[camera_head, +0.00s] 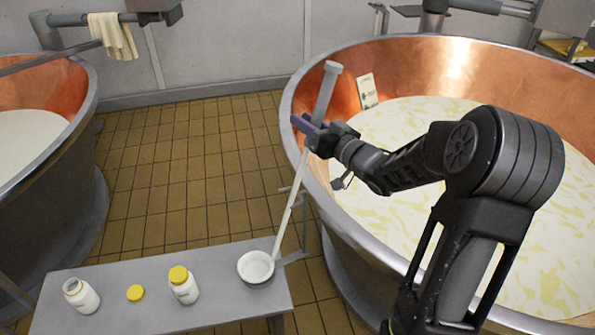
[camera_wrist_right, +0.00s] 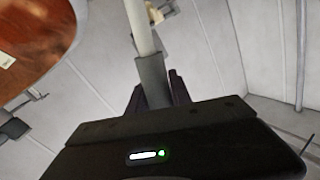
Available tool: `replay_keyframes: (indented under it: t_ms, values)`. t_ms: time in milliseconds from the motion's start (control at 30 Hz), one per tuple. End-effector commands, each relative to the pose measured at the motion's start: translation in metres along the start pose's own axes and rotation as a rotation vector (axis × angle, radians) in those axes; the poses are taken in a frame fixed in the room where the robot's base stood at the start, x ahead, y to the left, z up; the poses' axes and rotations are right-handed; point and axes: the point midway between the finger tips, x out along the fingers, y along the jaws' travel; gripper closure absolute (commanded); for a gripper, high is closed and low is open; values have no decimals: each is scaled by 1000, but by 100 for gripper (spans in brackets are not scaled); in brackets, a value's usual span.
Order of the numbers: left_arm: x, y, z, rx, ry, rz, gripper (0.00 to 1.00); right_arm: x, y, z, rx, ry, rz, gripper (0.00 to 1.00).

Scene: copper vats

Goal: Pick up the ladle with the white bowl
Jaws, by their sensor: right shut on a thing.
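The ladle has a white bowl (camera_head: 256,267) at its lower end and a long pale shaft (camera_head: 289,216) that rises to a grey grip (camera_head: 325,93). The bowl is over the right end of the grey bench; I cannot tell whether it touches it. My right gripper (camera_head: 307,125) is shut on the grey grip, beside the rim of the right vat. In the right wrist view the handle (camera_wrist_right: 151,75) stands between the fingers of my right gripper (camera_wrist_right: 157,93). My left gripper is not in view.
The grey bench (camera_head: 225,295) bears an open white jar (camera_head: 81,296), a yellow lid (camera_head: 135,293) and a yellow-capped jar (camera_head: 184,285). A copper vat (camera_head: 420,65) with pale curd fills the right. Another vat (camera_head: 70,140) stands left. The tiled floor (camera_head: 190,180) between them is clear.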

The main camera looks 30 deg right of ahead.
Motion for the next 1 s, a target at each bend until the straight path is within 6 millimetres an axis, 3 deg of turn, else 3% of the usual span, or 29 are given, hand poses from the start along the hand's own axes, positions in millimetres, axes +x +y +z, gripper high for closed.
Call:
replay_keyframes:
  t_ms: [100, 1000]
  values:
    - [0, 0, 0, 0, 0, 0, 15, 0, 0, 0, 0, 0, 0, 100]
    - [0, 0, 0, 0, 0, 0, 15, 0, 0, 0, 0, 0, 0, 100]
